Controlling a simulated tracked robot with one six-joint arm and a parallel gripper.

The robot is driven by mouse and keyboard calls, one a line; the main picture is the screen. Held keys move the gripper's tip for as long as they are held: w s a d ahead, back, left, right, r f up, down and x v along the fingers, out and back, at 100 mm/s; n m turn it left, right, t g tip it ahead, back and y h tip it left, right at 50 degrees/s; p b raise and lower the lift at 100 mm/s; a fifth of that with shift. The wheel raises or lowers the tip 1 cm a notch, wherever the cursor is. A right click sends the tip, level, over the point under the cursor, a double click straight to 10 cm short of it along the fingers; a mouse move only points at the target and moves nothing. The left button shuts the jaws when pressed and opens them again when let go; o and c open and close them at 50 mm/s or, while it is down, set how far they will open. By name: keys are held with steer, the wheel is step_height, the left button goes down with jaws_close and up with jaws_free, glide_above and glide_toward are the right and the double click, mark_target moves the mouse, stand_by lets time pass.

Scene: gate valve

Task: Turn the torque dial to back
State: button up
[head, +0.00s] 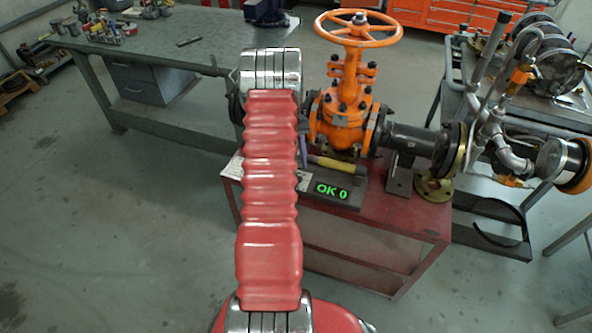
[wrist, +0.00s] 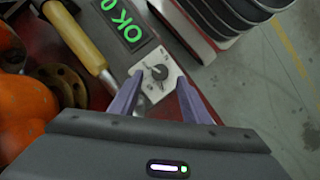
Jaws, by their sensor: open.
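My gripper (wrist: 158,80) has two purple fingers, open, with tips on either side of the dial in the picture. I cannot tell whether they touch it. In the head view only a sliver of a purple finger shows beside the arm.
An orange gate valve (head: 345,110) with a handwheel stands on the red table (head: 420,205). A yellow-handled tool (head: 330,163) lies between valve and display; it is close to the left finger in the wrist view (wrist: 76,38). A grey workbench (head: 180,50) stands behind left.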

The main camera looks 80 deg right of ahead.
steer(key=v, duration=1)
steer(key=shift+a, duration=0.1)
steer(key=shift+f, duration=0.1)
